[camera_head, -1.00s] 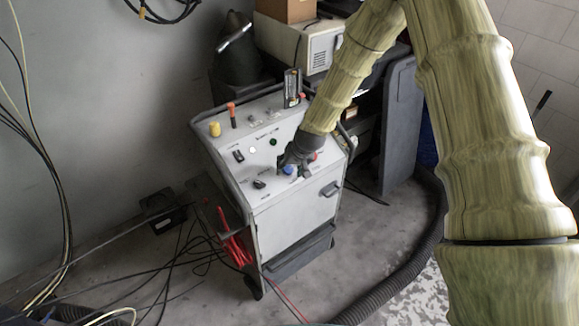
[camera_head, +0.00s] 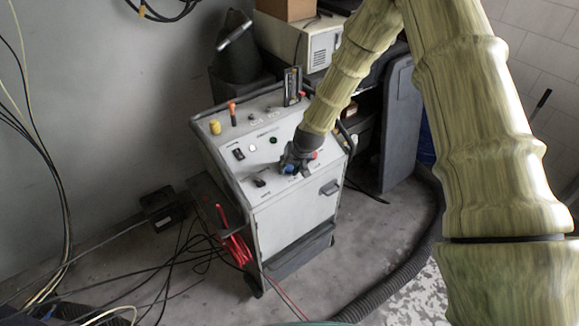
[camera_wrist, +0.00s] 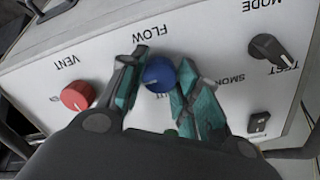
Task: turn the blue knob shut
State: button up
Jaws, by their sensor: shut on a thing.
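The blue knob (camera_wrist: 159,75) sits on the sloped white panel under the label FLOW, which reads upside down in the wrist view. A white pointer line shows on its face; its angle is hard to read. My gripper (camera_wrist: 160,85) has its two teal-padded fingers on either side of the knob, shut on it. In the head view my gripper (camera_head: 293,162) is at the front of the panel, and the blue knob (camera_head: 288,169) is partly hidden by the fingers.
A red VENT knob (camera_wrist: 77,95) is close beside one finger. A black MODE knob (camera_wrist: 270,48) and a rocker switch (camera_wrist: 258,122) lie on the other side. The white cart (camera_head: 295,222) carries the panel. Cables and a black hose (camera_head: 400,280) lie on the floor.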

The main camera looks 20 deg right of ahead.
jog(key=n+b, duration=0.2)
jog(key=n, duration=0.2)
jog(key=shift+f+b, duration=0.2)
jog(key=shift+b, duration=0.2)
jog(key=n+b, duration=0.1)
jog(key=n, duration=0.4)
jog(key=shift+s+b, duration=0.1)
jog(key=shift+b, duration=0.3)
jog(key=n+b, duration=0.1)
jog(key=n, duration=0.3)
jog(key=shift+d+r+t, duration=0.1)
jog(key=shift+t, duration=0.2)
jog(key=shift+n, duration=2.2)
jog(key=o, duration=1)
jog(key=shift+d, duration=0.15)
